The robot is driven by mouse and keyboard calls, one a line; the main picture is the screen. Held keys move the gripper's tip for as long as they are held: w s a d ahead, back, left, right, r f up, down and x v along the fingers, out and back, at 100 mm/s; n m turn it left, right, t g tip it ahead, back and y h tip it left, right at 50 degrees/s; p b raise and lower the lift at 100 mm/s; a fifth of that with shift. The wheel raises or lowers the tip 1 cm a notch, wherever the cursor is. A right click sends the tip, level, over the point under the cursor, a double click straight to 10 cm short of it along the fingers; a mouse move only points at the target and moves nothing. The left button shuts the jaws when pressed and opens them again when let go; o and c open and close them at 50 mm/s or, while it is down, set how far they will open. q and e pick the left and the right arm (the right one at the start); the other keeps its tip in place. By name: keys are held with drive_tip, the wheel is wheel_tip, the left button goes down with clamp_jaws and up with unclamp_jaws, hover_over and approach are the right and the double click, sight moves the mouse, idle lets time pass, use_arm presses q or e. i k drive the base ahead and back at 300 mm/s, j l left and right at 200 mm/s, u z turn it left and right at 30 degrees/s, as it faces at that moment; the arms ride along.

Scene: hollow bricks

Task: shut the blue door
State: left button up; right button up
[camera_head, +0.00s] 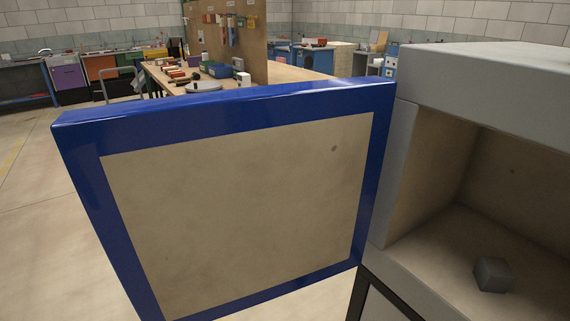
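The blue door (230,112) stands wide open in the head view, swung out to the left of the grey cabinet (480,78). It has a thick blue frame around a beige panel (240,210). Its right edge meets the cabinet's left side wall, and its free edge is at the far left. The cabinet's inside is exposed at the right. Neither of my grippers shows in this view.
A small dark grey cube (492,274) lies on the cabinet floor. Behind the door is a workbench (290,73) with tools and a pegboard (230,40). Bare floor (40,200) lies to the left of the door.

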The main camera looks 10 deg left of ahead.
sight(211, 205)
drive_tip(key=i+j+z, duration=0.1)
drive_tip(key=j+z, duration=0.8)
drive_tip(key=j, duration=0.25)
drive_tip(key=j+z, duration=0.45)
drive_tip(key=j, duration=0.15)
drive_tip(key=j+z, duration=0.4)
drive_tip(key=j, duration=0.2)
drive_tip(key=k+j+z, duration=0.1)
drive_tip(key=j+z, duration=0.3)
drive_tip(key=j, duration=0.15)
